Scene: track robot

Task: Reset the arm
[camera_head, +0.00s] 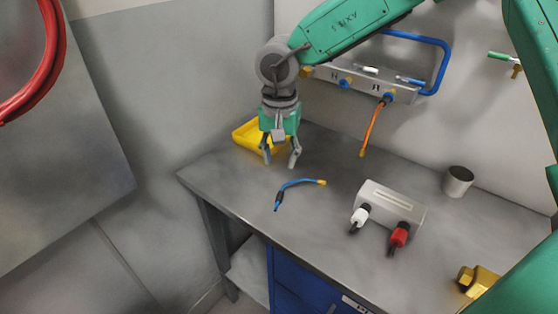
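My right arm, green with grey joints, comes in from the upper right of the head view. My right gripper (281,160) points down over the far left part of the grey table (320,240). Its two fingers are spread apart and nothing shows between them. It partly hides a yellow tray (243,137) behind it. Whether a finger touches the tray or table I cannot tell. My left gripper is not in view.
A blue hose with a yellow end (296,184) lies on the table. Right of it are a grey box (390,205) with white and red connectors, and a metal cup (458,181). A wall manifold (365,82) carries a blue hose and a hanging orange hose (372,130).

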